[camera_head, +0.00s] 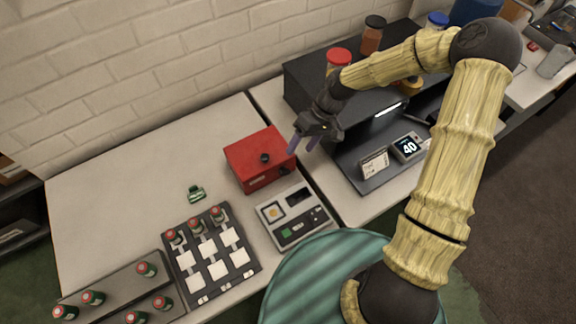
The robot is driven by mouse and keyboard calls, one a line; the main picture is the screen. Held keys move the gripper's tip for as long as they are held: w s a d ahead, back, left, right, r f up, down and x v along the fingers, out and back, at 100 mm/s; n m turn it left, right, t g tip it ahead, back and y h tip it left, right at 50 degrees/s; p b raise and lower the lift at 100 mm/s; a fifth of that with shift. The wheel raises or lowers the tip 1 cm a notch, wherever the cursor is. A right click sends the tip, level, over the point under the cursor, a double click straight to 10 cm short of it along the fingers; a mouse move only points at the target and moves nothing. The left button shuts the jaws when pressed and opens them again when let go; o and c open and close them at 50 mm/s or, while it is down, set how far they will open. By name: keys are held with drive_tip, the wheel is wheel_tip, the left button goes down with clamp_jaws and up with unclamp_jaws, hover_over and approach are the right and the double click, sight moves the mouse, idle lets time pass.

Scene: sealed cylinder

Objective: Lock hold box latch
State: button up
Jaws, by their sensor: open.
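A red box (250,166) with dark knobs stands on the white table, near its right edge. One black knob (264,158) is on its upper part, and another dark knob (285,170) is at its right front side. I cannot tell which part is the latch or whether it is locked. My gripper (301,144) is open and empty, with purple-grey fingers just right of the red box, above table height. I cannot tell whether the fingers touch the box.
A control panel (292,216) lies in front of the box. A dark tray (211,250) with white squares and several red-capped vials is to the left, with a small green object (196,194) behind it. A dark bench unit (300,80) with jars stands at right.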

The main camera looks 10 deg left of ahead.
sight(286, 171)
drive_tip(key=p+x, duration=0.1)
drive_tip(key=x, duration=0.8)
drive_tip(key=shift+s+a+f, duration=0.15)
drive_tip(key=shift+f, duration=0.2)
drive_tip(key=c, duration=1)
